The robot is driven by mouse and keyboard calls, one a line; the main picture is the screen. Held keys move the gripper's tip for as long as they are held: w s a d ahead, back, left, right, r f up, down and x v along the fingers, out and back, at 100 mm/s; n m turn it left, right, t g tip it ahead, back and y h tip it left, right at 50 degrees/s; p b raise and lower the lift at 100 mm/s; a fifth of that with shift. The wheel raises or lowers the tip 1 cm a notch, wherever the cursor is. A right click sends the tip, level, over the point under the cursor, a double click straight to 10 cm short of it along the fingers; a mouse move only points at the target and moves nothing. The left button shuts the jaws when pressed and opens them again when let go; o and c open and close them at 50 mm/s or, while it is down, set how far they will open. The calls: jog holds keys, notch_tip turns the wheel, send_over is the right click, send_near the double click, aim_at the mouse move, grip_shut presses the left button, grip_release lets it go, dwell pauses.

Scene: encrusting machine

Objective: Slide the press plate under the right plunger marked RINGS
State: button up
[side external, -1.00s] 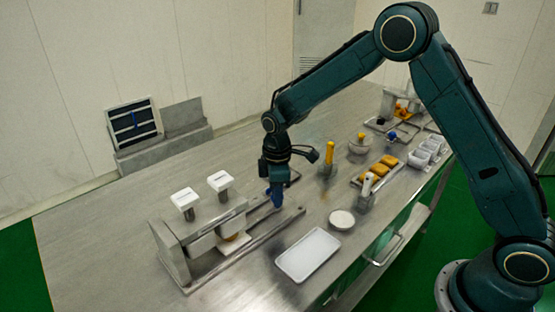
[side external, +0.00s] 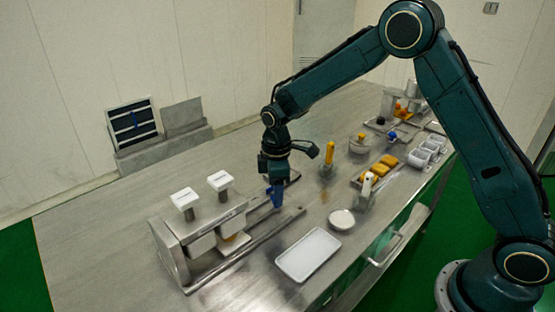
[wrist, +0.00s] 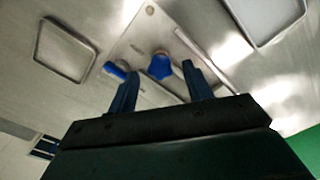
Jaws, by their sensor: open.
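The press (side external: 200,235) stands at the left of the side view, with two plungers topped by white square caps, the left one (side external: 185,198) and the right one (side external: 220,180). Their labels are too small to read. A pale plate with a yellowish patch, likely the press plate (side external: 235,244), sits low at the right plunger's side, partly hidden. My gripper (side external: 275,198) is low over the press's rails, right of the plungers. In the wrist view, my gripper (wrist: 161,85) is open, and a blue knob (wrist: 160,65) appears between its fingers, with a second blue piece (wrist: 115,70) near the left finger. Contact is unclear.
A white tray (side external: 308,254) and a small white dish (side external: 341,219) lie in front of the rails. A metal tray (wrist: 40,47) lies left in the wrist view. The table's left end is clear.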

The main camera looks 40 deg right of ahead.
notch_tip(320, 180, up, 13)
jog(key=shift+f, duration=0.2)
dwell(0.3)
jog(key=shift+s+r, duration=0.1)
jog(key=s+d+r+m+t, duration=0.1)
jog(key=s+d+r+m, duration=0.15)
jog(key=s+r, duration=0.4)
jog(key=s+d+r+m+t, duration=0.2)
jog(key=s+r+m, duration=0.15)
jog(key=s, duration=0.55)
jog(key=s+d+m+t, duration=0.1)
jog(key=s+m, duration=0.3)
jog(key=s, duration=1.1)
jog(key=shift+d+f+m+t, duration=0.3)
jog(key=shift+f+m+t, duration=0.1)
jog(key=shift+t, duration=0.4)
